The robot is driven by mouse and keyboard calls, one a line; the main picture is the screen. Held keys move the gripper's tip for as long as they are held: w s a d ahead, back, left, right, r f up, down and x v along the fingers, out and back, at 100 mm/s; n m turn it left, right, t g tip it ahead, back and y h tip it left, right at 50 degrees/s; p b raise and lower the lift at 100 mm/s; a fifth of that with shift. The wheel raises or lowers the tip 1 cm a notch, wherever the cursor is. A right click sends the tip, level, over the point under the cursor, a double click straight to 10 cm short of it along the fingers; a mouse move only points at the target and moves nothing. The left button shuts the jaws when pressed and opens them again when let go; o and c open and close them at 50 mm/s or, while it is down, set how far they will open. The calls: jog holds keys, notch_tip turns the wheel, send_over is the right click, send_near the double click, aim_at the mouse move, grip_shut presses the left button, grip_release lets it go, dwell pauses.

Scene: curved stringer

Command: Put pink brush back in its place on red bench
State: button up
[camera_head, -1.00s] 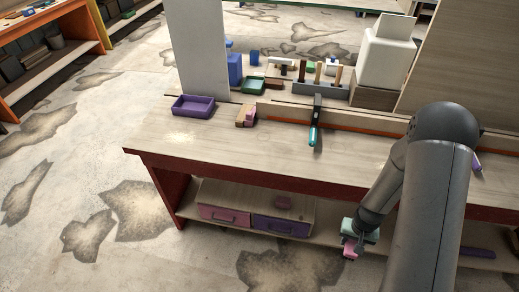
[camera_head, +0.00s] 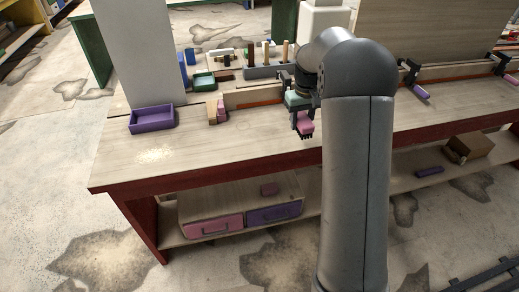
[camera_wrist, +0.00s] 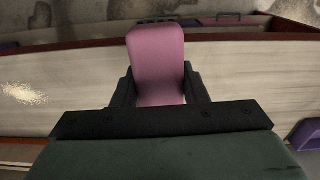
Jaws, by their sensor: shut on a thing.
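The pink brush (camera_head: 305,124) is in my gripper (camera_head: 301,112), above the top of the red bench (camera_head: 117,177). My gripper is shut on it. In the wrist view, the pink brush (camera_wrist: 157,62) stands out between the two black fingers of my gripper (camera_wrist: 158,88). In the head view, dark bristles show at the brush's lower end. The bench has a pale wooden top and dark red edges and legs. Part of its top and shelf is hidden behind my arm.
A purple tray (camera_head: 152,119) sits at the top's left, with a pink-and-tan block (camera_head: 216,112) right of it. A tool holder (camera_head: 262,71) with upright handles stands at the back. The front left top is clear.

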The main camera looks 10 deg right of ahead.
jog(key=shift+w+d+r, duration=0.15)
jog(key=shift+d+r, duration=0.1)
jog(key=shift+r, duration=0.2)
jog(key=shift+w+d+r, duration=0.1)
jog(key=shift+d+r, duration=0.1)
jog(key=shift+r, duration=0.2)
jog(key=shift+w+a+r, duration=0.15)
jog(key=shift+r, duration=0.1)
jog(key=w+a+f+p, duration=0.2)
jog(key=w+a+f, duration=0.15)
jog(key=a, duration=0.35)
jog(key=p, duration=0.1)
send_over(262, 142)
jog(key=d, duration=0.1)
jog(key=shift+m, duration=0.3)
jog(key=f, duration=0.4)
jog(key=shift+s+f, duration=0.3)
jog(key=shift+s, duration=0.05)
jog(key=shift+w+a+f+p, duration=0.3)
jog(key=shift+a+f, duration=0.2)
jog(key=shift+f, duration=1.8)
jog(key=shift+f, duration=0.1)
